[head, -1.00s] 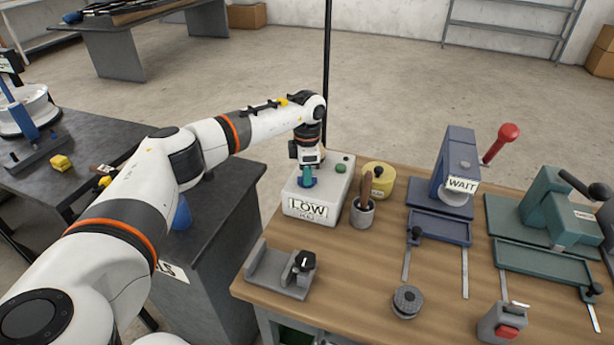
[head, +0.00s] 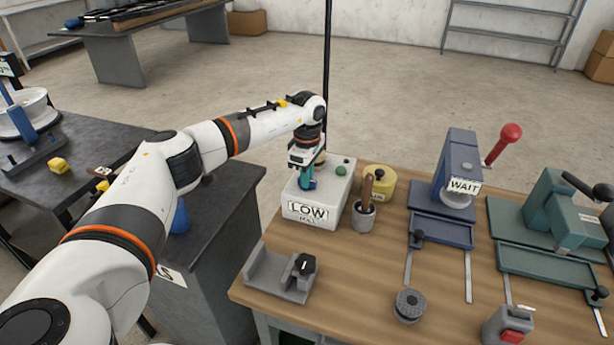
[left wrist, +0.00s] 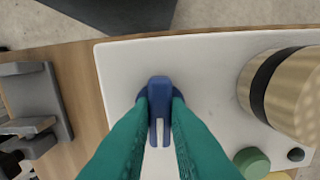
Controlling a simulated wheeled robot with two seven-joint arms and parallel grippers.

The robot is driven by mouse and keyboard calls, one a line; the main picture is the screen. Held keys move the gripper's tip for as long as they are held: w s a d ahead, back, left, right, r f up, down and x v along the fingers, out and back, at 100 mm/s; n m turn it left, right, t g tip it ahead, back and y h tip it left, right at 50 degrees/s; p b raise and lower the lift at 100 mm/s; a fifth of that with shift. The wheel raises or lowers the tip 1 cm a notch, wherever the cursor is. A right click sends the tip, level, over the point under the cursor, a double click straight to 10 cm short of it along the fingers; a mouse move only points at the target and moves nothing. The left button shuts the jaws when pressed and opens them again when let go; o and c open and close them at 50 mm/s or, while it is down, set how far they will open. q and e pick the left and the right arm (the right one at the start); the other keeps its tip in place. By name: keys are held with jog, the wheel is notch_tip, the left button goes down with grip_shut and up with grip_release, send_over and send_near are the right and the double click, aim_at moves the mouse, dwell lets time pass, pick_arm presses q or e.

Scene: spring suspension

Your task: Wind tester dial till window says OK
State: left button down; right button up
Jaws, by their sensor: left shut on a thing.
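The tester (head: 318,210) is a white box on the back left of the wooden bench. Its front window (head: 307,212) reads LOW. The blue dial (left wrist: 159,86) sits on its top face. My left gripper (head: 307,182), with teal fingers, points down at the tester and is shut on the dial. In the left wrist view, the two fingertips (left wrist: 160,105) press on either side of the dial's raised bar. In the head view the fingers hide most of the dial. My right gripper is in neither view.
A tan cylinder with a black band (left wrist: 283,88) and a green button (head: 341,170) are on the tester's top, close to the gripper. A grey pot with a wooden handle (head: 364,213) and a yellow tin (head: 381,186) stand just right. A grey fixture (head: 279,275) sits in front.

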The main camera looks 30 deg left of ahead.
pick_arm(q)
jog(key=shift+r, duration=0.1)
jog(key=c, duration=1.4)
grip_release()
notch_tip(320, 180, up, 12)
jog(key=b, duration=0.1)
